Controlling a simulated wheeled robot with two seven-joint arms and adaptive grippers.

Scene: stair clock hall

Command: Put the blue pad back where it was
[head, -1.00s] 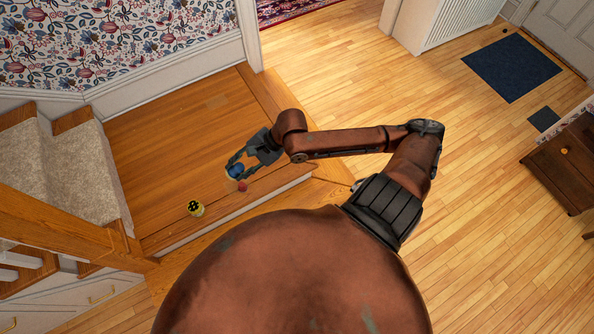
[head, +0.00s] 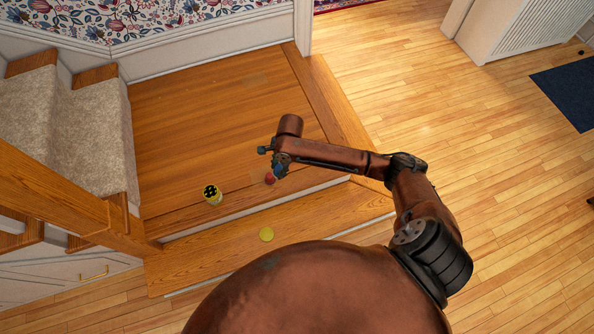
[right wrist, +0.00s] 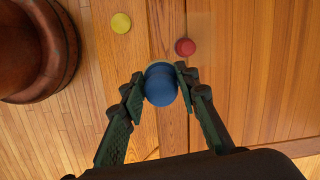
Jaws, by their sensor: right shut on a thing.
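The blue pad (right wrist: 161,86) is a round blue piece, held between the fingertips of my right gripper (right wrist: 160,76) in the right wrist view. In the head view my right gripper (head: 274,160) is over the wooden landing near its front edge, seen edge-on; the pad is hard to make out there. A red pad (head: 270,179) lies on the landing close to the gripper, and also shows in the right wrist view (right wrist: 185,47). A yellow pad (head: 266,234) lies on the lower step; it also shows in the right wrist view (right wrist: 121,23). My left gripper is out of view.
The landing (head: 200,120) is otherwise clear. Carpeted stairs (head: 95,130) and a wooden handrail (head: 55,195) are at left. Open floor (head: 450,130) lies at right.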

